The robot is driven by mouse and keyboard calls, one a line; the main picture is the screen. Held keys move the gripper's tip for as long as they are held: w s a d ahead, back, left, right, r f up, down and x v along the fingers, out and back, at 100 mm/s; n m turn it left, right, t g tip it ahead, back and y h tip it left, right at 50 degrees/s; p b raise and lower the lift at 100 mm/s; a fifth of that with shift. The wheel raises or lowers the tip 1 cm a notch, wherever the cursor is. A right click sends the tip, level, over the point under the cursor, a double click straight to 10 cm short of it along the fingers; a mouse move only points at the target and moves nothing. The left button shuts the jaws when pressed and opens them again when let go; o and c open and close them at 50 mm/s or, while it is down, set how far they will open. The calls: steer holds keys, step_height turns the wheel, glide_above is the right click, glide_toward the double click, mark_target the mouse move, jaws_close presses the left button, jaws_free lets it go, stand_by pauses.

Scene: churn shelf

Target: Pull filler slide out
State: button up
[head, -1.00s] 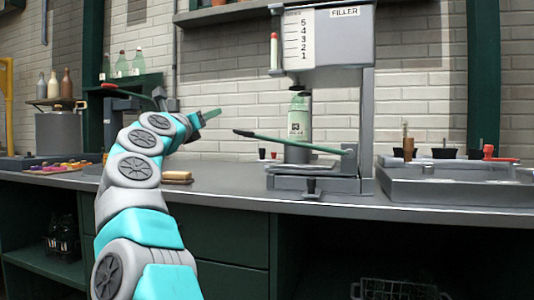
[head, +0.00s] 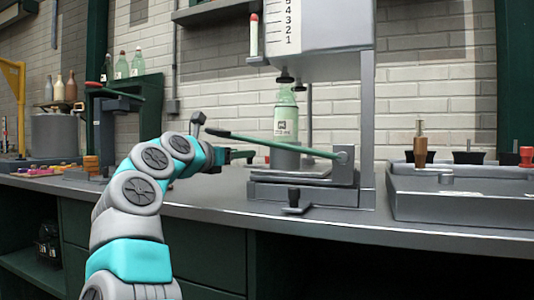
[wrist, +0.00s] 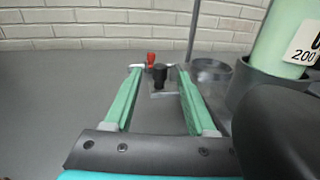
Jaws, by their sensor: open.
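The filler (head: 318,25) stands on the counter in the head view. My gripper (head: 243,155) is left of the base, behind the filler's green lever (head: 270,142). In the wrist view my gripper (wrist: 159,68) is open and empty, its green fingers spread.
Beyond the fingertips are a small black piece (wrist: 160,72) and a red one (wrist: 151,58). A large dark shape (wrist: 285,130) blocks the lower right there. A grey tray unit (head: 455,192) stands right of the filler. Counter left of the fingers is clear.

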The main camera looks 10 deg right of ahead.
steer(key=p+x, duration=0.2)
steer(key=x, duration=0.4)
steer(key=shift+d, duration=0.15)
steer(key=shift+p+x, duration=0.4)
steer(key=shift+x, duration=0.5)
steer(key=shift+c, duration=0.3)
jaws_close()
stand_by(0.3)
